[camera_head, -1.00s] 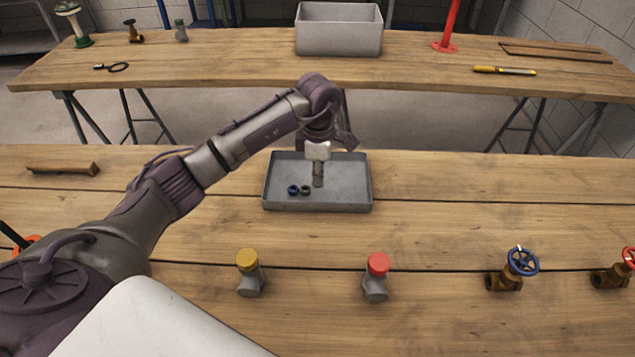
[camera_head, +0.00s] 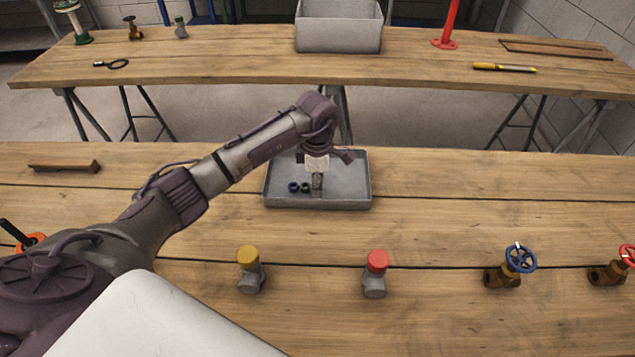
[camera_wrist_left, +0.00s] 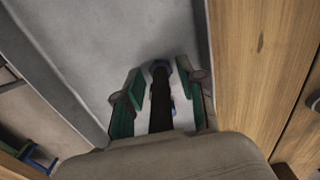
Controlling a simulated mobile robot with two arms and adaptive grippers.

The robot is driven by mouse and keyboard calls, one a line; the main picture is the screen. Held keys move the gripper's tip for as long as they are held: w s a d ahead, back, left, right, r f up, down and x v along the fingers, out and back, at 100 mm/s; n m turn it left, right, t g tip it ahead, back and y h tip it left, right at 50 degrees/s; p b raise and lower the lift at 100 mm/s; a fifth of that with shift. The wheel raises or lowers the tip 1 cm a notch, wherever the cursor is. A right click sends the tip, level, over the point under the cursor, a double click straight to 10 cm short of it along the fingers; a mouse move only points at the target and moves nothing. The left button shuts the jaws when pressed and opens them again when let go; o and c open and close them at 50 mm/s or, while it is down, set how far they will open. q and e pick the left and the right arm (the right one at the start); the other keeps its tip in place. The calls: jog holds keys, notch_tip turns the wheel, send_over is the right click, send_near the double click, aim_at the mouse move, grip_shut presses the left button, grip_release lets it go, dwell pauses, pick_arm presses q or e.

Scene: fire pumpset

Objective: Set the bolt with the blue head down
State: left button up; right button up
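My left gripper (camera_head: 317,182) points down inside the grey tray (camera_head: 363,204). In the left wrist view its two green-padded fingers (camera_wrist_left: 162,98) stand apart, with gaps beside a dark upright shaft (camera_wrist_left: 160,105) between them. A bluish rim shows at the shaft's far end; this looks like the blue-headed bolt, though its head is largely hidden. In the head view, a small blue ring-like piece (camera_head: 293,187) and a green one (camera_head: 305,188) lie in the tray just left of the gripper. My right gripper is not in view.
A yellow-capped fitting (camera_head: 249,270), a red-capped fitting (camera_head: 376,275) and a blue-wheeled valve (camera_head: 519,260) stand on the near bench. A wooden piece (camera_head: 64,167) lies at left. A grey bin (camera_head: 338,35) stands on the far bench. The bench right of the tray is clear.

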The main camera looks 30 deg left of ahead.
pick_arm(q)
jog(key=shift+r, duration=0.55)
notch_tip(320, 180, up, 11)
jog(key=shift+r+b, duration=0.1)
jog(key=shift+b, duration=0.7)
